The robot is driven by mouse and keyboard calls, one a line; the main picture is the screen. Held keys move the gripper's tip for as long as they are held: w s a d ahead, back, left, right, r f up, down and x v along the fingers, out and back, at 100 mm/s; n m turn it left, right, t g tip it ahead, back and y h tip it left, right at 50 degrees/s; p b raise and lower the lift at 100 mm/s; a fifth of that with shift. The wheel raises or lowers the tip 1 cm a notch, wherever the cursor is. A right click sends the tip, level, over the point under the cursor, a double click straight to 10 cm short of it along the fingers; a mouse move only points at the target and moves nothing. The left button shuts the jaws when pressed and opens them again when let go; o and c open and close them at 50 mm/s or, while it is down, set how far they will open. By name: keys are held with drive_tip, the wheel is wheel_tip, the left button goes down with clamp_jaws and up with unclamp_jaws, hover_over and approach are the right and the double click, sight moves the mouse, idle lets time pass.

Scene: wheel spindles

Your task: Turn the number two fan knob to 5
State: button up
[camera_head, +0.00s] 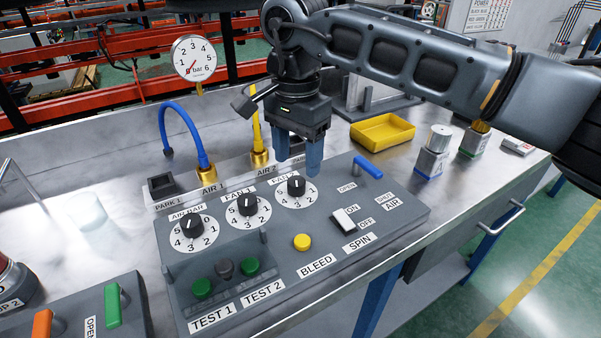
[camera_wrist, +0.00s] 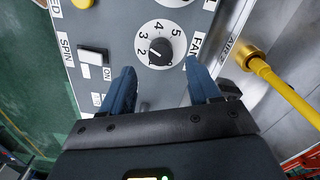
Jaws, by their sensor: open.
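The FAN 2 knob (camera_head: 296,186) is a black round knob on a white numbered dial, at the right end of a row of similar dials on the grey panel. In the wrist view the knob (camera_wrist: 160,48) lies ahead of my fingertips, roughly centred between them. Its light pointer mark is too small to read surely against the numbers. My gripper (camera_head: 299,164) points down above and just behind this knob in the head view, with two blue fingers apart and nothing between them. The fingers (camera_wrist: 159,70) look clear of the knob. My gripper partly covers the FAN 2 label.
The FAN 1 knob (camera_head: 247,205) and AIR BAR knob (camera_head: 192,225) sit to the left. A blue lever (camera_head: 368,167), white switch (camera_head: 344,219) and yellow button (camera_head: 302,242) are nearby. A yellow hose (camera_wrist: 290,90) rises beside the panel. A yellow tray (camera_head: 382,131) stands behind.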

sight(296, 181)
wheel_tip(296, 181, down, 5)
drive_tip(key=shift+s+a+r, duration=0.1)
idle(0.3)
drive_tip(key=c, duration=1)
